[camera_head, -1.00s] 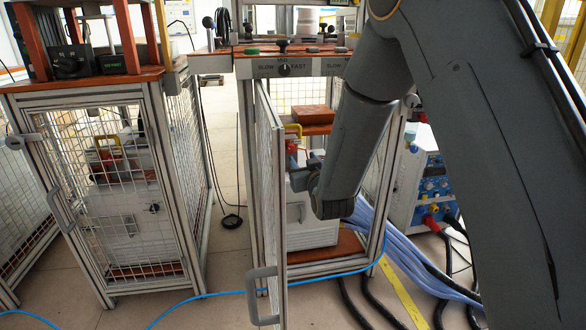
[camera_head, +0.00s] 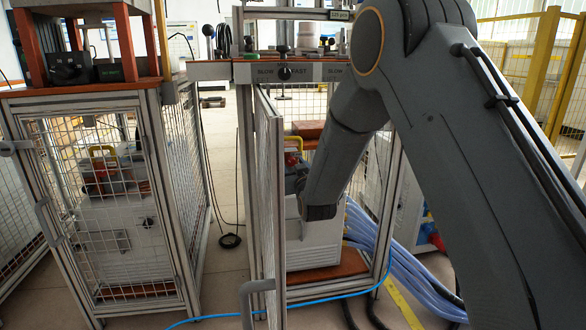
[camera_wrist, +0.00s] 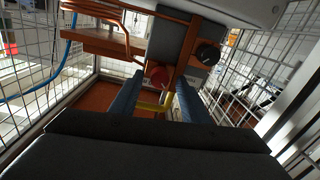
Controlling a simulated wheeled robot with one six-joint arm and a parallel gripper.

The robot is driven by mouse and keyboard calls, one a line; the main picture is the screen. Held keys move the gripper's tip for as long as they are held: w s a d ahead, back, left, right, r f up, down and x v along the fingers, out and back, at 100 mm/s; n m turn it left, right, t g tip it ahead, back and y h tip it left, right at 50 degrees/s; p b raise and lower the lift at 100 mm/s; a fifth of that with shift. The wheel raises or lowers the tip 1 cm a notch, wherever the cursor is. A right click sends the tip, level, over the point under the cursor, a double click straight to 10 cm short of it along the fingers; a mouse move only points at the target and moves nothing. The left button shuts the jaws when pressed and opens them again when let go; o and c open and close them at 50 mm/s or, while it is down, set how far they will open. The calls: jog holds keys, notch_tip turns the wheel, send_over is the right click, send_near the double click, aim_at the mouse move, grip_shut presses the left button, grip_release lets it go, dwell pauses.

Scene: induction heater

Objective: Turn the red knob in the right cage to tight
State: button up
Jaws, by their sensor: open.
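The right cage (camera_head: 392,215) has its mesh door (camera_head: 268,190) open toward me. My arm reaches in past the door, and my gripper is mostly hidden behind the arm in the head view. In the wrist view my gripper (camera_wrist: 157,82) is open, with a blue finger on each side. The red knob (camera_wrist: 158,75) shows near the fingertips, between them in the picture. I cannot tell whether the fingers touch it. A yellow handle (camera_wrist: 158,104) also shows between the fingers, nearer the palm.
A black round knob (camera_wrist: 208,53) sits right of the red one. Wire mesh walls flank the gripper. A closed left cage (camera_head: 105,215) holds a similar machine. A blue hose (camera_head: 225,315) and cables (camera_head: 410,275) lie on the floor.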

jog(key=c, duration=1.1)
jog(key=shift+o, duration=0.2)
jog(key=shift+m, duration=0.3)
jog(key=m+p, duration=0.3)
jog(key=m, duration=0.1)
jog(key=m+p, duration=0.2)
jog(key=m, duration=0.3)
jog(key=m+p, duration=0.2)
jog(key=m, duration=0.2)
jog(key=shift+f+m, duration=0.1)
jog(key=shift+m, duration=0.2)
jog(key=shift+m+h+p, duration=0.3)
jog(key=shift+m+p, duration=0.4)
jog(key=shift+m, duration=1.3)
